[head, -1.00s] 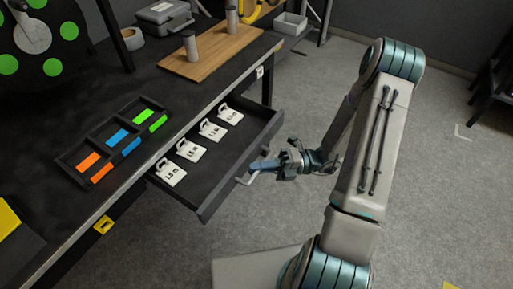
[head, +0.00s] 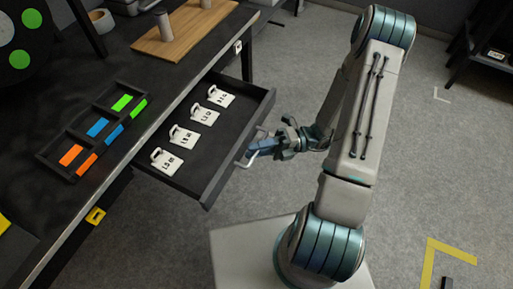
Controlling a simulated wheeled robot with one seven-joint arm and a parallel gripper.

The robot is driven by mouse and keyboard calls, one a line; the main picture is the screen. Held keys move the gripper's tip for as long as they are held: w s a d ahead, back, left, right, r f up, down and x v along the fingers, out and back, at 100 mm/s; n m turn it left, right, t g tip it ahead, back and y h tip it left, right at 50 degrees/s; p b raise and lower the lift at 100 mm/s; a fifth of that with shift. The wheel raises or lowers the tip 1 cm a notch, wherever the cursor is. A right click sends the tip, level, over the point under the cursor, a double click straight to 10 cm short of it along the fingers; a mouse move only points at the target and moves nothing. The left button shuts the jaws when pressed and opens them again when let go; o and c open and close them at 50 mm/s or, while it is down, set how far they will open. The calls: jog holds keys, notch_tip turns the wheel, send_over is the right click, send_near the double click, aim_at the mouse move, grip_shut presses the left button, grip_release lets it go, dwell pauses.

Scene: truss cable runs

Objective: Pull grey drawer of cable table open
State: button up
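The grey drawer (head: 236,152) of the cable table (head: 178,103) stands pulled out from under the tabletop. Several white labelled tags with loop handles (head: 183,137) lie in a row inside it. Its light handle (head: 246,158) is on the front panel. My gripper (head: 252,150) is at the handle from the right, with its blue fingers over the bar. It looks closed around the bar, though the fingertips are small and partly hide it.
A black tray (head: 73,141) with orange, blue and green markers sits on the tabletop.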

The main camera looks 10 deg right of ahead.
jog(key=shift+d, duration=0.1)
jog(key=w+d+f, duration=0.1)
jog(key=d+f, duration=0.1)
jog(key=d, duration=1.1)
jog(key=shift+w+d, duration=0.2)
jog(key=shift+w, duration=0.2)
jog(key=shift+r, duration=0.1)
jog(key=s+a+r+n+t+h+p, duration=0.2)
jog(key=r+n+h, duration=0.4)
jog(key=r+n, duration=0.4)
jog(key=s+a+r+n+t+h+p, duration=0.1)
jog(key=r+n+h+p, duration=0.4)
jog(key=r+n, duration=0.5)
jog(key=s+a+r+n+t+h+p, duration=0.2)
jog(key=s+a+r+n+h+p, duration=0.2)
jog(key=r+n+h, duration=0.4)
notch_tip(320, 180, up, 2)
jog(key=n, duration=0.4)
jog(key=shift+a+r+n+t, duration=0.15)
jog(key=shift+a+n+t, duration=0.15)
jog(key=shift+n, duration=0.1)
